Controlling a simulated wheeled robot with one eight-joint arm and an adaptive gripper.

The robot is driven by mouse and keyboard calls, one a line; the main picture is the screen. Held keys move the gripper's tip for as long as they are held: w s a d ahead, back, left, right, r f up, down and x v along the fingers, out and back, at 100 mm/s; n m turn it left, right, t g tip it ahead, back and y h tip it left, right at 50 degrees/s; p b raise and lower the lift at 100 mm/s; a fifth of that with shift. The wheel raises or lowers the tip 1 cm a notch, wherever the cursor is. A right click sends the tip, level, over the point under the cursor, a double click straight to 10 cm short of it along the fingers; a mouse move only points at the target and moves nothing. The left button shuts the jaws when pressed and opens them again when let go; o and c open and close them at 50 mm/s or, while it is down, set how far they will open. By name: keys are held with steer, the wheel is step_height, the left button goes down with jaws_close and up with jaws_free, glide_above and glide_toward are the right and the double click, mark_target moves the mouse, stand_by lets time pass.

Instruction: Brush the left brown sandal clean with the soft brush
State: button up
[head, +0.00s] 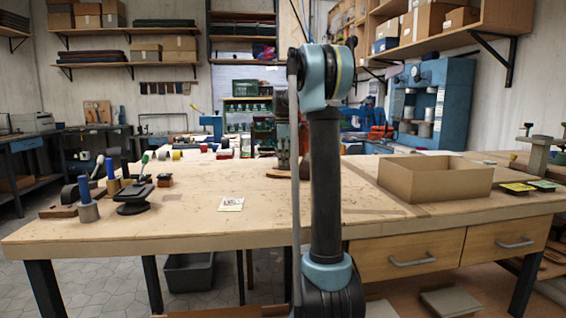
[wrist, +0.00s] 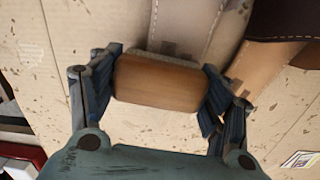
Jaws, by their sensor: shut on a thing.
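My gripper (wrist: 160,88) is shut on the soft brush (wrist: 155,80), a wooden block with a thin light bristle edge along its top side. One finger presses each end of the block. Just beyond the brush in the wrist view is a pale grey-beige strip (wrist: 190,25), perhaps part of a sandal. To its right lie a tan-brown piece (wrist: 258,65) and a dark brown piece with pale stitching (wrist: 285,20), cut off by the frame. I cannot tell whether the bristles touch anything. In the head view, my arm stands in front, and neither gripper nor sandals can be made out.
The workbench (head: 160,220) holds an open cardboard box (head: 435,182) at right, a small card (head: 231,204) in the middle, and blue-handled tools (head: 87,205) at left. In the wrist view the speckled surface (wrist: 40,60) has a red item (wrist: 22,165) near its lower left.

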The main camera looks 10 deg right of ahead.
steer(key=shift+s+f, duration=0.1)
steer(key=shift+s, duration=0.1)
stand_by(0.4)
steer(key=shift+s+a, duration=0.2)
steer(key=shift+s, duration=0.95)
steer(key=shift+r, duration=4)
